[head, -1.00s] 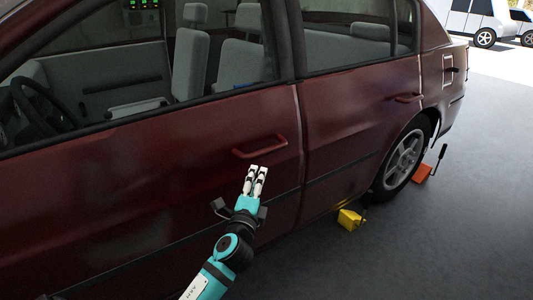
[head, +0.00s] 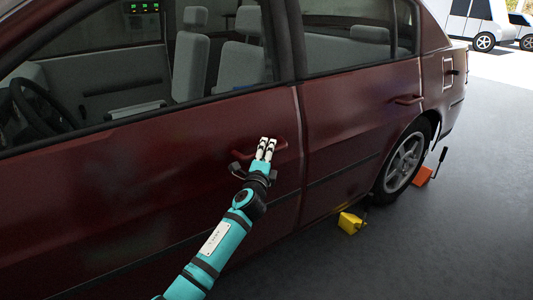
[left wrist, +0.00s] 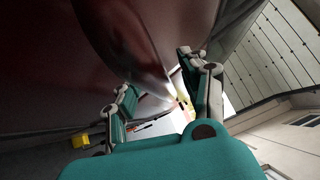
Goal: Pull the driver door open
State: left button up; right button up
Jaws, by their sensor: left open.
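The driver door (head: 150,190) of the dark red car fills the left and middle of the head view and looks shut. Its red door handle (head: 280,145) is partly hidden behind my left gripper (head: 267,141). The gripper's fingertips lie over the handle in the head view; I cannot tell whether they touch it. In the left wrist view the two fingers stand apart, with the dark red door panel (left wrist: 60,60) close beyond them. My right gripper is not in view.
The rear door handle (head: 407,100) is further right. A yellow block (head: 350,222) and an orange jack (head: 423,176) with a dark lever stand on the floor near the rear wheel (head: 403,162). The grey floor to the right is clear.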

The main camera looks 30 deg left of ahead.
pick_arm(q)
jog(key=shift+c, duration=0.3)
grip_shut()
jog(key=shift+d+f, duration=0.1)
